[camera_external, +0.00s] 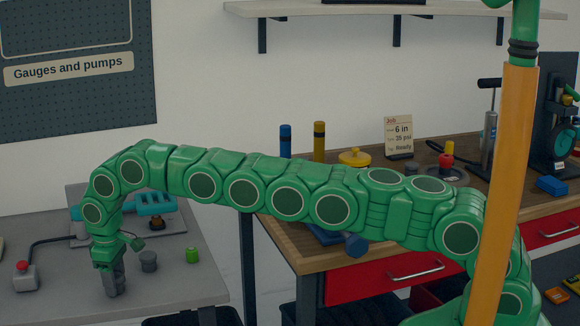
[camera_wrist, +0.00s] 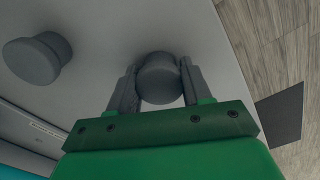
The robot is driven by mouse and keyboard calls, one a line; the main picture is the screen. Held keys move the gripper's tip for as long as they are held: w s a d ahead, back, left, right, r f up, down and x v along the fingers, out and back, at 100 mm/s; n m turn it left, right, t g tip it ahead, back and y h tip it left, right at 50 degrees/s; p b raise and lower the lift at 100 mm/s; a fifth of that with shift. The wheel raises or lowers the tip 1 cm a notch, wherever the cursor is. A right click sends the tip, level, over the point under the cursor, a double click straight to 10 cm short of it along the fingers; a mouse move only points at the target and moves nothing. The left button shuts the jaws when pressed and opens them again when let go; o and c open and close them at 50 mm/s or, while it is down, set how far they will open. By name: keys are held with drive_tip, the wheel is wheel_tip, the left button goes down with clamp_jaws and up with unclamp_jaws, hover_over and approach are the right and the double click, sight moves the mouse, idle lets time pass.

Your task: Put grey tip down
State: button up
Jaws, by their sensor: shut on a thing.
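My gripper (camera_external: 113,286) points straight down over the front of the grey table at the left. In the wrist view my gripper (camera_wrist: 160,82) is shut on a grey round tip (camera_wrist: 160,74), with one finger on each side. The held tip is mostly hidden by the fingers in the external view. I cannot tell whether it touches the table. A second grey round piece (camera_external: 149,261) stands on the table just right of the gripper. It also shows at the upper left in the wrist view (camera_wrist: 32,62), apart from the fingers.
The grey table (camera_external: 190,286) also holds a small green piece (camera_external: 193,256), a teal fixture (camera_external: 153,202) at the back and a box with a red button (camera_external: 24,275). The table edge and wooden floor (camera_wrist: 270,45) lie right of the fingers in the wrist view.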

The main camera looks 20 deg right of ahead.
drive_tip(key=shift+f, duration=0.15)
drive_tip(key=o, duration=1)
drive_tip(key=shift+r, duration=3.85)
